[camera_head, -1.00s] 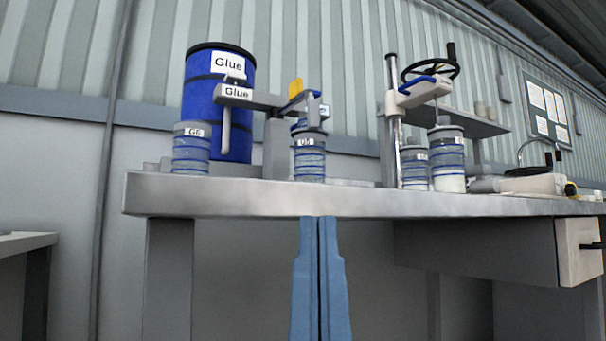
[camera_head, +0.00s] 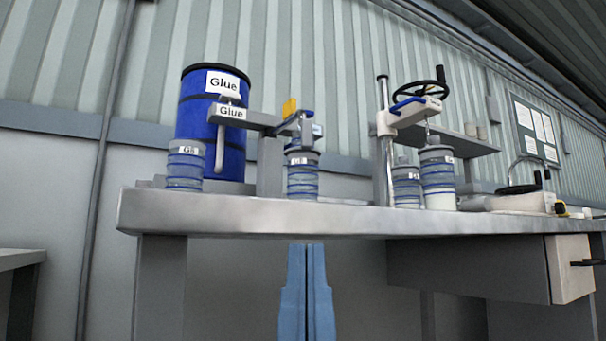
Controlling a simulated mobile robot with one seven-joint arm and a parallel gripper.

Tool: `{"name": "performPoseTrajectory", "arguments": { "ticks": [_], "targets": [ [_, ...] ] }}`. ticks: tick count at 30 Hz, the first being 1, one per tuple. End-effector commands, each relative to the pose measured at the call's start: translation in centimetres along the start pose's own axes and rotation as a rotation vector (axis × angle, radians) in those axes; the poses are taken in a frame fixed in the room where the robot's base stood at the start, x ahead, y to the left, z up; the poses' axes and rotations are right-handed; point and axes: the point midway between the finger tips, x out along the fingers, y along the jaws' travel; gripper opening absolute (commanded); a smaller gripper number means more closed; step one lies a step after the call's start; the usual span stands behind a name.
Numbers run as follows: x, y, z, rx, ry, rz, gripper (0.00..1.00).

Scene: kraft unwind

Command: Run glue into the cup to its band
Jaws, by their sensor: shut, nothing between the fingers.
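A blue drum labelled Glue (camera_head: 235,160) stands at the back left of the bench. A grey tap arm with a Glue label (camera_head: 260,119) reaches right from in front of it, with a blue lever (camera_head: 293,120) and a yellow tab (camera_head: 290,107) at its end. A clear banded cup (camera_head: 303,178) stands under that end. Another banded cup (camera_head: 185,168) stands in front of the drum. How full these cups are is hard to tell.
The bench (camera_head: 250,213) has a thick front edge above my gripper. A press with a handwheel (camera_head: 419,88) stands right, with cups (camera_head: 406,187) and (camera_head: 437,178) by it; the latter has white at its bottom. A drawer (camera_head: 570,268) hangs at right.

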Motion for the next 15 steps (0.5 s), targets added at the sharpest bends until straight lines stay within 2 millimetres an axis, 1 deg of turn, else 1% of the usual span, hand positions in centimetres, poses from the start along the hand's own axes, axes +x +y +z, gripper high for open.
{"name": "performPoseTrajectory", "arguments": {
  "ticks": [5,8,11,15],
  "targets": [
    [0.9,0.0,-0.9,0.000,0.000,0.000,0.00],
    [2.3,0.0,-2.2,0.001,0.000,0.000,0.00],
    [4.3,0.1,-4.0,0.002,0.000,0.000,0.00],
    [7.7,0.1,-7.3,0.004,0.000,0.000,0.00]
  ]
}}
